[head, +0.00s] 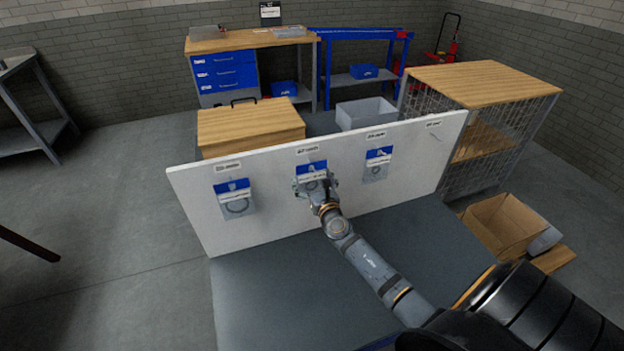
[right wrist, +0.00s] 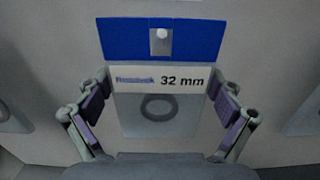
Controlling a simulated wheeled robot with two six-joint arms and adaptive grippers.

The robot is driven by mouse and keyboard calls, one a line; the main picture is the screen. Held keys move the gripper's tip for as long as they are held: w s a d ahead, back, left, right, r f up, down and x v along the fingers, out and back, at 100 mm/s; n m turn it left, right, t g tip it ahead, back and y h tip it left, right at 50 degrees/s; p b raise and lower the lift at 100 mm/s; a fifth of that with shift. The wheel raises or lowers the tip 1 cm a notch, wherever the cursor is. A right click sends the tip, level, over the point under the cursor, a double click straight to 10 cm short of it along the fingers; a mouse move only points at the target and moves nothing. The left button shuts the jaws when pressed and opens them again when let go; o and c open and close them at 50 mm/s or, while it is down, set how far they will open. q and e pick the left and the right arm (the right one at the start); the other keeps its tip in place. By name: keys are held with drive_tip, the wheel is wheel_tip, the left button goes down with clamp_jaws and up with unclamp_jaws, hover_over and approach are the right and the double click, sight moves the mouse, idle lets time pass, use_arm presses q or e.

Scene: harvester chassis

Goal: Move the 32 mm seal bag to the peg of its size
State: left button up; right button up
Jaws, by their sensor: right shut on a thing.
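The 32 mm seal bag (right wrist: 156,115) has a blue header and a white strip reading 32 mm. In the head view the same bag (head: 311,167) is at the second peg position from the left on the white board (head: 270,215). A pale peg end (right wrist: 161,35) shows at the header's hole. My right gripper (head: 314,187) is shut on this bag, with a finger at each side edge in the right wrist view (right wrist: 158,108). Part of the bag is hidden behind the gripper in the head view. My left gripper is not in view.
Similar bags hang left (head: 236,200) and right (head: 377,165) of mine. The far-right peg (head: 436,137) is bare. Labels above the pegs are too small to read. A grey surface (head: 260,300) lies before the board. An open cardboard box (head: 502,224) stands at right.

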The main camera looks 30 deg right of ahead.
idle(0.3)
drive_tip(key=o, duration=0.7)
drive_tip(key=shift+s, duration=0.3)
drive_tip(key=v, duration=1.1)
drive_tip(key=shift+s, duration=0.2)
drive_tip(key=shift+a+f, duration=0.1)
